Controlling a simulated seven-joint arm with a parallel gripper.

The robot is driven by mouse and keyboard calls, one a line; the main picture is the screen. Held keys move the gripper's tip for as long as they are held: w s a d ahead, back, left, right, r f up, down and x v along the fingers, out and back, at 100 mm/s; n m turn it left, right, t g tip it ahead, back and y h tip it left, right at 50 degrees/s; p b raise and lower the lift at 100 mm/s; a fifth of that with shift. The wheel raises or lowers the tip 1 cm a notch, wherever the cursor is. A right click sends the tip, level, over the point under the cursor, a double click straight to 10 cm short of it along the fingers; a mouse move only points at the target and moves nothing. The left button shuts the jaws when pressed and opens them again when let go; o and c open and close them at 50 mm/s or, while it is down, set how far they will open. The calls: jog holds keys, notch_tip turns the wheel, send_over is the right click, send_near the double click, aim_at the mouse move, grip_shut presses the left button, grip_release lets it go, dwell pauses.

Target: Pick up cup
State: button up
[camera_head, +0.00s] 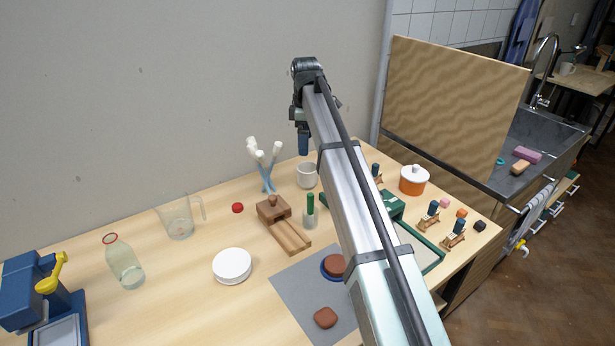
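A white cup (307,176) stands upright on the wooden table toward the back, just left of my arm. My gripper (303,152) hangs above the cup, pointing down. Its dark blue tip ends a little above the cup's rim in the picture; I cannot tell how far apart they are in depth. The fingers are seen edge-on, so their opening does not show. The cup appears empty of the gripper, and its right edge lies close to my arm.
A glass beaker (179,219), bottle (124,263) and white round lid (232,266) are further left. An orange pot (413,181) stands right.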

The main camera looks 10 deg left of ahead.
aim_at(307, 167)
notch_tip(307, 167, down, 8)
jog(key=shift+d+f, duration=0.1)
jog(key=shift+w+d+f, duration=0.1)
jog(key=shift+f, duration=1.2)
jog(key=shift+d+f, duration=0.1)
jog(key=shift+f, duration=1.2)
jog(key=shift+c, duration=0.2)
jog(key=c, duration=1.1)
